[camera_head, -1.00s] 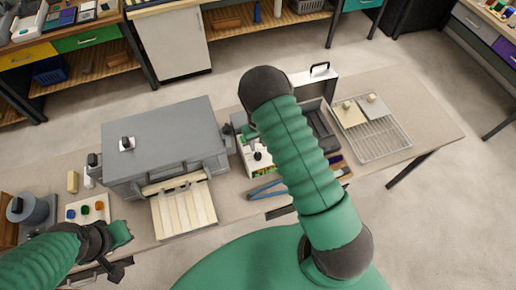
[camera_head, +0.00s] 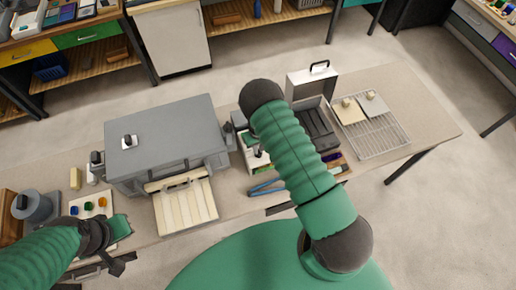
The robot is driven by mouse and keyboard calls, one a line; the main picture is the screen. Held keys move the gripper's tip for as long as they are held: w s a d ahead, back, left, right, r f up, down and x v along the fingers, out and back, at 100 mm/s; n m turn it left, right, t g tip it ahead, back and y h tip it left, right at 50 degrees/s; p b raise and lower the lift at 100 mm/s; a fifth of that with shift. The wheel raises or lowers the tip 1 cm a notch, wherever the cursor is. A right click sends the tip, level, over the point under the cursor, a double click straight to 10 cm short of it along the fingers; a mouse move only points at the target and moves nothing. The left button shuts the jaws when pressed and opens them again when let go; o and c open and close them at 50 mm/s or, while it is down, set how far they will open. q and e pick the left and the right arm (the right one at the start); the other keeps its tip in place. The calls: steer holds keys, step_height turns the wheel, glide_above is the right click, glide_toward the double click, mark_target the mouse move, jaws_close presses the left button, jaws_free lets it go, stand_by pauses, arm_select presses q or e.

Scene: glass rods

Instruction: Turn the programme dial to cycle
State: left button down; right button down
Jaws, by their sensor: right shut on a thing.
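A small white-faced control unit (camera_head: 252,160) stands just right of the grey kiln (camera_head: 170,125). A small dark knob, apparently the programme dial, is on it, mostly hidden by my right forearm and hand. My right gripper (camera_head: 255,147) reaches down onto the unit from above and is shut on that knob; its fingertips are hard to make out. The dial's marks are too small to read. My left gripper (camera_head: 115,245) is over the front left edge of the bench, away from the unit; its jaw gap is unclear.
A tray of coloured pieces (camera_head: 72,209) lies near my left gripper. A slatted cream panel (camera_head: 185,208) is at the kiln's front. Blue-handled pliers (camera_head: 266,188) lie below the unit.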

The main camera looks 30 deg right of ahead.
stand_by(0.3)
steer(key=m+b, duration=0.2)
steer(key=shift+f+b, duration=0.25)
steer(key=shift+b, duration=0.05)
steer(key=m+b, duration=0.2)
steer(key=shift+m, duration=0.3)
steer(key=m+b, duration=0.2)
steer(key=m, duration=0.1)
steer(key=shift+r, duration=0.1)
steer(key=shift+r+m+b, duration=0.1)
steer(key=shift+m+b, duration=0.45)
steer(key=shift+m, duration=0.65)
steer(key=c, duration=1.5)
jaws_free()
